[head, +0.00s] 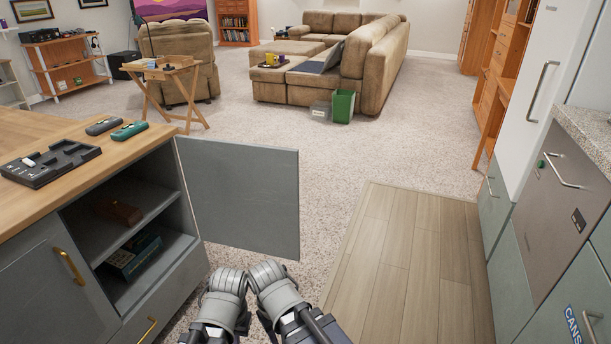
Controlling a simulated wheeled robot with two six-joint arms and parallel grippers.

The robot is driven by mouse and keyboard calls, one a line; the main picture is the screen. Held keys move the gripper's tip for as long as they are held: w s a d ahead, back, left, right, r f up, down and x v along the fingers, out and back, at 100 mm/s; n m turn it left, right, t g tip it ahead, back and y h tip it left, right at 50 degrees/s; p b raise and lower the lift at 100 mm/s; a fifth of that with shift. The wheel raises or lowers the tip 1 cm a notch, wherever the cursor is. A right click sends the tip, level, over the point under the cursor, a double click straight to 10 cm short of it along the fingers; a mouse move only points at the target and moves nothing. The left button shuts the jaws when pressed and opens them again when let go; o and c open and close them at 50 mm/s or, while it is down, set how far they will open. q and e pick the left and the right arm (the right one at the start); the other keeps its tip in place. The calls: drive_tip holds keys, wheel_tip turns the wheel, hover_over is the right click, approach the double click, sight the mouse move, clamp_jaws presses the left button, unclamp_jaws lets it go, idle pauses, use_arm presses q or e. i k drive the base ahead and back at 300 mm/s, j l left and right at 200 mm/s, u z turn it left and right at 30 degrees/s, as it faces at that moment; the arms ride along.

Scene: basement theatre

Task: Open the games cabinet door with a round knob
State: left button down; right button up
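The games cabinet (97,217) is a grey unit at the left under a wooden top, seen in the head view. Its grey door (243,196) stands wide open, swung out to the right from the right edge of the opening. A plain face of the door is towards me. No round knob shows on it; the far face is hidden. Inside, a brown item (119,211) lies on the shelf and a dark teal box (133,255) sits below. Both my arms show at the bottom centre, below the door and apart from it. No gripper fingers show.
Remotes (129,131) and a black tray (50,162) lie on the wooden top (60,122). A closed grey front (45,282) with a gold handle is beside the opening. Grey and white units (562,196) line the right. Wood floor (410,265) and carpet between are clear.

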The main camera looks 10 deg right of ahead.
sight(246, 196)
drive_tip(key=i+z, duration=0.1)
drive_tip(key=z, duration=0.3)
drive_tip(key=j+z, duration=0.1)
drive_tip(key=z, duration=0.3)
drive_tip(key=i+j+z, duration=0.1)
drive_tip(key=z, duration=0.3)
drive_tip(key=j+z, duration=0.15)
drive_tip(key=z, duration=0.25)
